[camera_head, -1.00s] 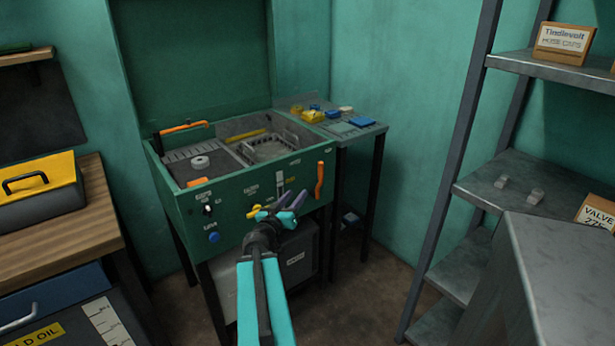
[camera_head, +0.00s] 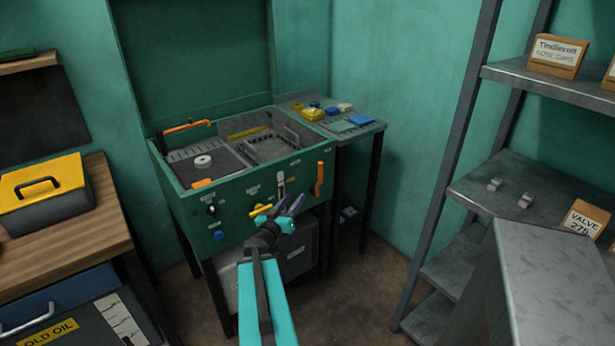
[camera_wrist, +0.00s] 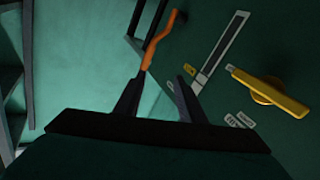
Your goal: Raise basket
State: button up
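The basket (camera_head: 272,150) is a grey metal tray with wire handles, sitting low in the right compartment of a green parts washer (camera_head: 250,182) with its lid open. An orange-gripped lever (camera_head: 319,180) stands upright on the right of the washer's front panel. It also shows in the wrist view (camera_wrist: 158,42), just beyond my fingertips and close to the left finger. My gripper (camera_head: 289,206) is in front of the panel, left of and below the lever. Its dark fingers (camera_wrist: 159,88) are apart with nothing visible between them. The basket is not in the wrist view.
A yellow valve handle (camera_head: 260,210) and a slotted indicator (camera_head: 281,182) are on the panel. A side table (camera_head: 366,130) with small parts adjoins the washer. A metal shelf rack (camera_head: 470,185) stands right and a wooden bench (camera_head: 95,215) left. Floor shows between them.

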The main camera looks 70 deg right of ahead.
jog(key=shift+a+p, duration=0.25)
jog(key=shift+p, duration=0.3)
jog(key=shift+n, duration=0.3)
grip_shut()
jog(key=w+n+g+b, duration=0.1)
jog(key=n+g+b, duration=0.1)
jog(key=b, duration=0.6)
jog(key=d+r+n+g+b, duration=0.1)
jog(key=n+b, duration=0.4)
jog(key=b, duration=0.3)
jog(key=w+d+n+g+y+b, duration=0.1)
jog(key=n+g+b, duration=0.1)
jog(key=b, duration=0.7)
jog(key=shift+w+r+n+g, duration=0.3)
jog(key=shift+w+r+n, duration=0.05)
jog(key=shift+n, duration=0.45)
